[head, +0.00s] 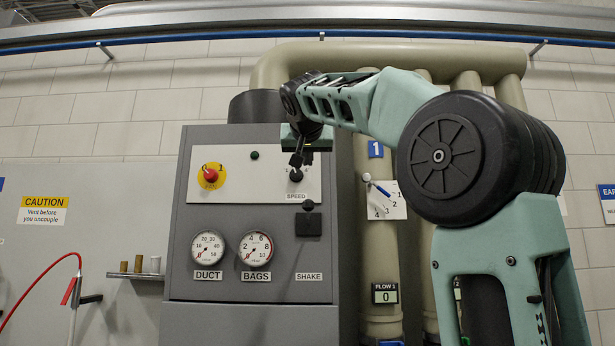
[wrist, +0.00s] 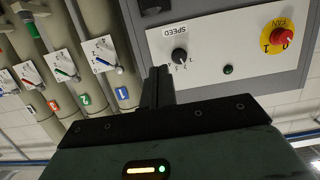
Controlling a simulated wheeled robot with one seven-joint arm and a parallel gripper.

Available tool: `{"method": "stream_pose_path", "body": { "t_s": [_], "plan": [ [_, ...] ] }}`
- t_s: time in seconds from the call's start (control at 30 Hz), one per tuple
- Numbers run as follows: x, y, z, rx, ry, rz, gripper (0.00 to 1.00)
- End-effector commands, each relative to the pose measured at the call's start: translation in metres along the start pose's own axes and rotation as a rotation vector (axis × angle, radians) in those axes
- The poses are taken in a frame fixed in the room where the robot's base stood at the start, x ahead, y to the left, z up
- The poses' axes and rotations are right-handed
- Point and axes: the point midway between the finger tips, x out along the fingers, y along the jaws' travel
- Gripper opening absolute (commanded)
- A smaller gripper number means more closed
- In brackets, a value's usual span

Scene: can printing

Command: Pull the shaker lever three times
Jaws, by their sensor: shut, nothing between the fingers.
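The shaker lever (head: 309,205) is a small dark knob at the top of a black square plate (head: 308,225), above the SHAKE label (head: 309,277) on the grey cabinet. In the wrist view a dark block at the top edge (wrist: 158,6) looks like that plate; the lever cannot be made out there. My gripper (head: 297,160) is in front of the SPEED dial (head: 296,176), above the lever and apart from it. Its fingers are together and empty, and they also show in the wrist view (wrist: 158,72).
A red FAN knob on a yellow disc (head: 210,175) and two gauges, DUCT (head: 208,251) and BAGS (head: 256,250), are on the cabinet's left. Beige pipes (head: 375,270) with valve handles stand close on its right. The space before the lower panel looks clear.

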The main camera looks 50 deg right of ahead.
Motion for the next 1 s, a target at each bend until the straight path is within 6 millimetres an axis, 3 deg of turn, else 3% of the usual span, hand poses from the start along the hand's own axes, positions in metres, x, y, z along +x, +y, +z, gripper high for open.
{"method": "stream_pose_path", "body": {
  "t_s": [0.5,0.7,1.0],
  "plan": [
    [0.098,0.000,-0.003,-0.001,-0.004,0.000,0.00],
    [0.100,0.001,0.025,-0.002,-0.001,0.002,0.00],
    [0.103,0.000,0.039,0.000,0.000,0.000,0.00]
  ]
}}
